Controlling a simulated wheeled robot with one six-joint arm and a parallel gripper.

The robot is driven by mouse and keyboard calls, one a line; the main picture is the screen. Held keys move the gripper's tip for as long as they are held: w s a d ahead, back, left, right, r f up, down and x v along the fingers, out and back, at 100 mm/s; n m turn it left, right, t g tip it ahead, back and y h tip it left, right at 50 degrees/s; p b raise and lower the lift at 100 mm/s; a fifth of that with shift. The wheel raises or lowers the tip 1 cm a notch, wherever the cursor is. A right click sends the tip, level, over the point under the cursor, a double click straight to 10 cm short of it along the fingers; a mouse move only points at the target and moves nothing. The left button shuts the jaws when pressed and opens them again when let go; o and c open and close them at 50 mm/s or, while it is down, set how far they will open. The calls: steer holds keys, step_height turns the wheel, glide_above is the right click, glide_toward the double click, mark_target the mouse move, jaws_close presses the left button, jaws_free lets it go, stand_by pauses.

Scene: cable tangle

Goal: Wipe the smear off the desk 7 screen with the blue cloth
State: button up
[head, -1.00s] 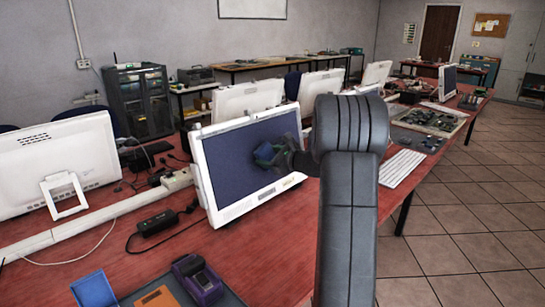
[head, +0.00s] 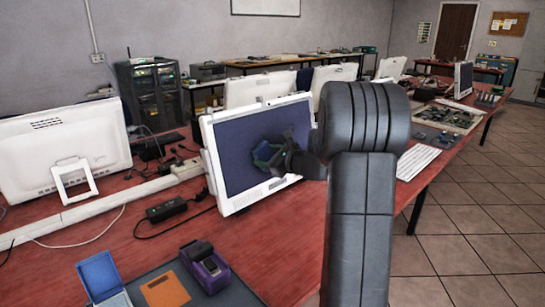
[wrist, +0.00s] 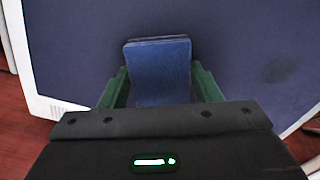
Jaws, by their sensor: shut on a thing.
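The white-framed screen (head: 232,140) stands on the red desk, its dark blue face toward me. My gripper (head: 268,155) is in front of the middle of that face. In the wrist view my gripper (wrist: 160,88) has its green fingers shut on the folded blue cloth (wrist: 162,65). The cloth is at the screen face (wrist: 85,40); I cannot tell whether it touches. A faint dark smear (wrist: 284,70) shows on the screen to the right of the cloth, apart from it.
Other white monitors (head: 60,150) stand to the left and behind. A power strip (head: 187,168), a black adapter (head: 166,209) and cables lie left of the screen. A purple device (head: 204,266) is at the front. A white keyboard (head: 417,162) lies to the right.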

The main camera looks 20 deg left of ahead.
steer(key=shift+s, duration=0.15)
steer(key=shift+v, duration=3)
steer(key=shift+d, duration=0.1)
steer(key=v, duration=0.2)
steer(key=shift+s+d, duration=0.25)
steer(key=shift+d, duration=0.1)
